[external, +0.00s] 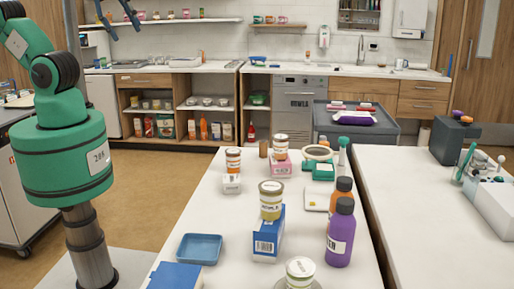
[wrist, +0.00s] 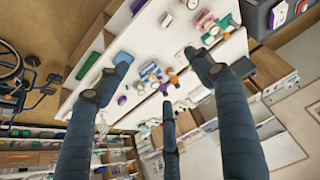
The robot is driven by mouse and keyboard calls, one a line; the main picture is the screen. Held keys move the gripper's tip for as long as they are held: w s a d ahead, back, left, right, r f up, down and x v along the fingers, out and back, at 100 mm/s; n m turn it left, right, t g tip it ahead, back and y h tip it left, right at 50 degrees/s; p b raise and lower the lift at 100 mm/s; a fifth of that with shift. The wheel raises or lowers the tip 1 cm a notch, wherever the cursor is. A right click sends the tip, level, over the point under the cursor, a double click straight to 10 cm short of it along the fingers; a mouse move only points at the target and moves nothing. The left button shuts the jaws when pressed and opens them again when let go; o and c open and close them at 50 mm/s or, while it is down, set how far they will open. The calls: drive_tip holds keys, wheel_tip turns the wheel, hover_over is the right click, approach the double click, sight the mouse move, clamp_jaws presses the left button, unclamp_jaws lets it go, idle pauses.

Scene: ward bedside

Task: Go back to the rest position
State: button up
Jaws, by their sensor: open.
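My gripper (external: 124,30) is at the upper left of the external view, with its blue fingers spread and nothing between them. It is raised well above the floor and the white table, and only its lower part shows under the top edge. In the wrist view, my gripper (wrist: 157,84) shows three dark blue fingers spread apart, with the table and its items far beyond them. No held object shows in either view.
The white table (external: 215,203) carries a blue tray (external: 199,249), a blue box (external: 268,233), a purple bottle (external: 340,233), an orange bottle (external: 342,190) and several labelled jars. A second white table (external: 425,205) stands at right. Floor (external: 150,185) is clear beside my base.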

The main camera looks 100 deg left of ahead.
wheel_tip(320, 180, down, 8)
drive_tip(key=b, duration=0.8)
